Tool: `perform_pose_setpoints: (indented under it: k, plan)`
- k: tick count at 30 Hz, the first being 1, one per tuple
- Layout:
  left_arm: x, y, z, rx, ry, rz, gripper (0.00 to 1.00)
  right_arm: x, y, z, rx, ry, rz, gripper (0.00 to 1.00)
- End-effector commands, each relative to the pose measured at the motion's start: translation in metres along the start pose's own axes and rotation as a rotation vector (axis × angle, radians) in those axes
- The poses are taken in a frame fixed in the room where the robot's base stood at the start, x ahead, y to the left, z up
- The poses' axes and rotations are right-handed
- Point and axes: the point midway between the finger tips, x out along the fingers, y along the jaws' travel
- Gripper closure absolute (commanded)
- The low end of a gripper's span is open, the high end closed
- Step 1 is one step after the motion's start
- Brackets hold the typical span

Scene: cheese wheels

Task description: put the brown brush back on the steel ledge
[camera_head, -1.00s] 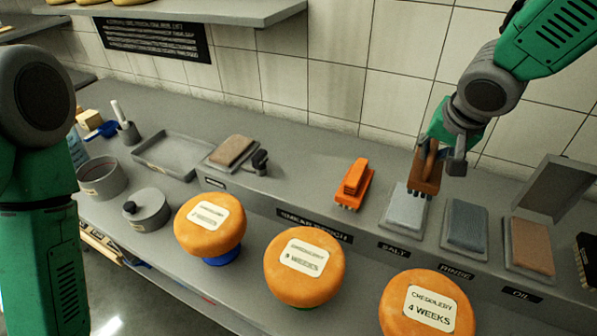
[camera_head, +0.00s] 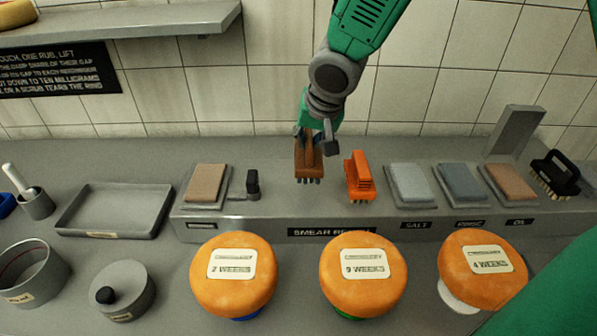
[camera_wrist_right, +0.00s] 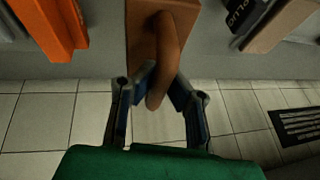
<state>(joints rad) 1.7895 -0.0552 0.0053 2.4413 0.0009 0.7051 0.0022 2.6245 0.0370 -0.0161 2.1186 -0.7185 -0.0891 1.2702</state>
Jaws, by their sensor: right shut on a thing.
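The brown brush (camera_head: 309,158) is in my right gripper (camera_head: 318,132), bristles down, over the steel ledge (camera_head: 278,208). It is just left of the orange brush (camera_head: 359,178), with a small gap between them. I cannot tell whether its bristles touch the ledge. In the right wrist view, the fingers (camera_wrist_right: 160,85) close around the brown brush's handle (camera_wrist_right: 163,45), and the orange brush (camera_wrist_right: 50,28) is at upper left. My left gripper is out of view.
On the ledge, a tan pad (camera_head: 206,184) and small black item (camera_head: 252,184) stand left; salt (camera_head: 411,183), rinse (camera_head: 460,181) and oil (camera_head: 510,181) pads and a black brush (camera_head: 556,175) stand right. Cheese wheels (camera_head: 233,275) line the front.

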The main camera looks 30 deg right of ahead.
Motion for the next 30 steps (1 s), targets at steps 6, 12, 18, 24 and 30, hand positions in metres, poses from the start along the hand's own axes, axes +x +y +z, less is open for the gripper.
perform_pose_setpoints:
  k: [6, 12, 18, 24, 30]
  plan:
    - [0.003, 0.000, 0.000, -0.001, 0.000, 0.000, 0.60, 0.024, 0.003, 0.010, -0.002, 0.001, 0.001, 1.00]
    - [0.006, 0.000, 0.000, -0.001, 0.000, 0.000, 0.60, 0.049, 0.010, 0.021, -0.003, 0.000, 0.003, 1.00]
    - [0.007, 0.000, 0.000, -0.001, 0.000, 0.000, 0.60, 0.055, 0.010, 0.022, -0.001, 0.002, -0.001, 1.00]
    - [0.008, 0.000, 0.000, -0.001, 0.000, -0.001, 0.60, 0.056, 0.010, 0.023, -0.001, 0.002, -0.001, 1.00]
    - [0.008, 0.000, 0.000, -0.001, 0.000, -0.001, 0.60, 0.058, 0.011, 0.024, 0.000, 0.001, -0.001, 0.72]
